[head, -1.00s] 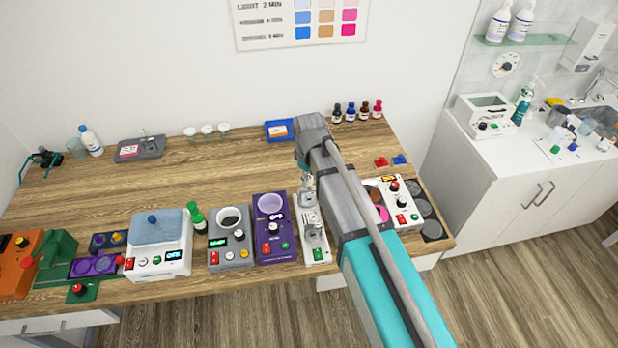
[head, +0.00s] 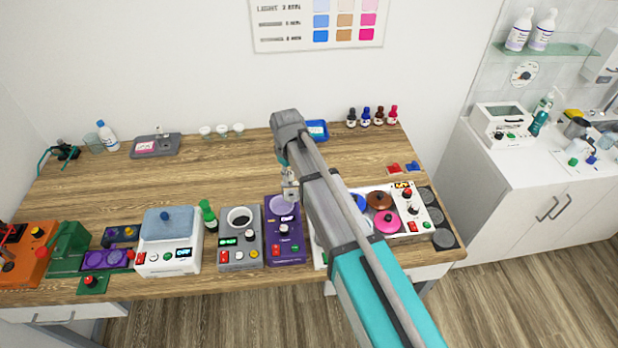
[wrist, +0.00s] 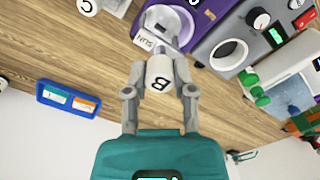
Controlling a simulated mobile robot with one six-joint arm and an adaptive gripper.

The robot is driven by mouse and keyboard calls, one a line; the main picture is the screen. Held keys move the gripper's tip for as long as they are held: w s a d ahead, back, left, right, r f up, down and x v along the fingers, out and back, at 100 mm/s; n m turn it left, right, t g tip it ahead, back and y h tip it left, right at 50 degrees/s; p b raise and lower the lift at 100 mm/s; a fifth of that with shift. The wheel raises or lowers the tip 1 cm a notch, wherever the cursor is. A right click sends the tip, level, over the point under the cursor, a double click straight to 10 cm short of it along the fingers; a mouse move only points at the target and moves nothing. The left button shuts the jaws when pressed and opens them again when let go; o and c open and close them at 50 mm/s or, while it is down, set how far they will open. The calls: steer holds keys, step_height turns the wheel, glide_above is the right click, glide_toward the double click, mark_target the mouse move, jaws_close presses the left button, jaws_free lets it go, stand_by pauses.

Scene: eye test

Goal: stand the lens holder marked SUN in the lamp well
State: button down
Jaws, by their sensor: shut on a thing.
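My gripper (wrist: 160,72) is shut on a white lens holder (wrist: 158,84) whose round top is marked B. A white tag reading SUN (wrist: 145,42) shows right beyond it in the wrist view; I cannot tell whether it is joined to the held piece. In the head view my gripper (head: 290,185) hangs just behind the round lilac well (head: 282,204) of the purple unit (head: 285,245). In the wrist view a grey round rim (wrist: 168,20) shows beyond the held piece. Another white piece marked C (wrist: 88,6) is at the top left. The held piece's foot is hidden.
A grey unit with a round opening (head: 240,245) stands left of the purple unit, with a green bottle (head: 208,214) beside it. A white unit with coloured pots (head: 418,215) is to the right. A blue tray (head: 318,129) lies behind. The middle-left bench is clear.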

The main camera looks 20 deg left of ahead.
mark_target(290, 194)
steer(key=a, duration=0.3)
steer(key=shift+s+a, duration=0.3)
steer(key=shift+s, duration=0.05)
steer(key=shift+f, duration=0.2)
step_height(290, 194, down, 10)
steer(key=b, duration=1)
steer(key=shift+r, duration=0.15)
steer(key=shift+f+b, duration=0.3)
steer(key=shift+b, duration=0.05)
stand_by(1.1)
steer(key=shift+c, duration=1.8)
jaws_free()
steer(key=o, duration=0.3)
